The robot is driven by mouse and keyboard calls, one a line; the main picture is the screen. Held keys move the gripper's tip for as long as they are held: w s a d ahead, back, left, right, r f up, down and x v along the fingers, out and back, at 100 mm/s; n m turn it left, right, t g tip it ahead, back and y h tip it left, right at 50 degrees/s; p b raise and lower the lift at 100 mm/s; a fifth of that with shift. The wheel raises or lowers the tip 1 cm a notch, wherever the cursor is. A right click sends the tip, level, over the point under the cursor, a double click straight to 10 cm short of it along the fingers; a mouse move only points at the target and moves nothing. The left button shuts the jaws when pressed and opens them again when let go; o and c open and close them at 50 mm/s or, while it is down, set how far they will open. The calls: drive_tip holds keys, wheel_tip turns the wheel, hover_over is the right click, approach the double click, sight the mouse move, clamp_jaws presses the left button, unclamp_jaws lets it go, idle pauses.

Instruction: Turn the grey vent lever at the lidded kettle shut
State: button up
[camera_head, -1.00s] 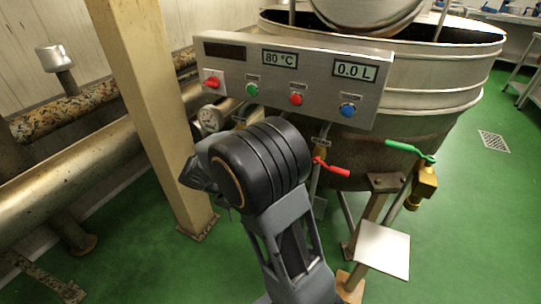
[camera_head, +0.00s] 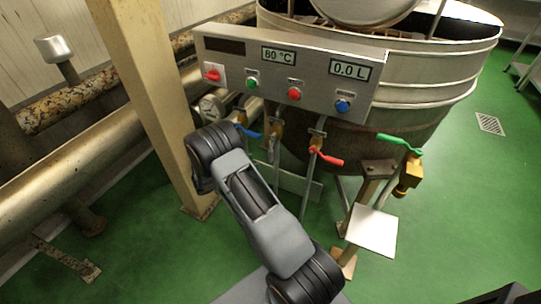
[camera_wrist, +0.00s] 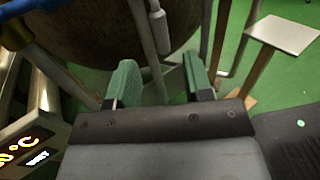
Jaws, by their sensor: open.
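The lidded kettle (camera_head: 420,85) is a large metal vessel behind the control panel; its dark lower wall (camera_wrist: 90,35) fills the top of the wrist view. A grey lever (camera_wrist: 158,28) hangs down in front of that wall, just beyond my fingertips. In the head view a grey handle (camera_head: 271,152) hangs below a brass valve, between the blue and red levers; it looks like the same lever. My gripper (camera_wrist: 162,75) is open, with green-padded fingers apart and nothing between them. The head view hides my gripper behind my arm.
The control panel (camera_head: 290,75) overhangs the valves. A blue lever (camera_head: 248,131), a red lever (camera_head: 327,156) and a green lever (camera_head: 400,143) are nearby. A beige post (camera_head: 150,100) stands left. A white plate (camera_head: 372,231) is at lower right.

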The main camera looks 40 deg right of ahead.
sight(271, 155)
drive_tip(key=d, duration=0.5)
drive_tip(key=s+d, duration=0.1)
drive_tip(key=d, duration=0.2)
drive_tip(key=shift+d+b, duration=0.35)
drive_tip(key=shift+b, duration=0.05)
drive_tip(key=shift+c, duration=0.2)
clamp_jaws()
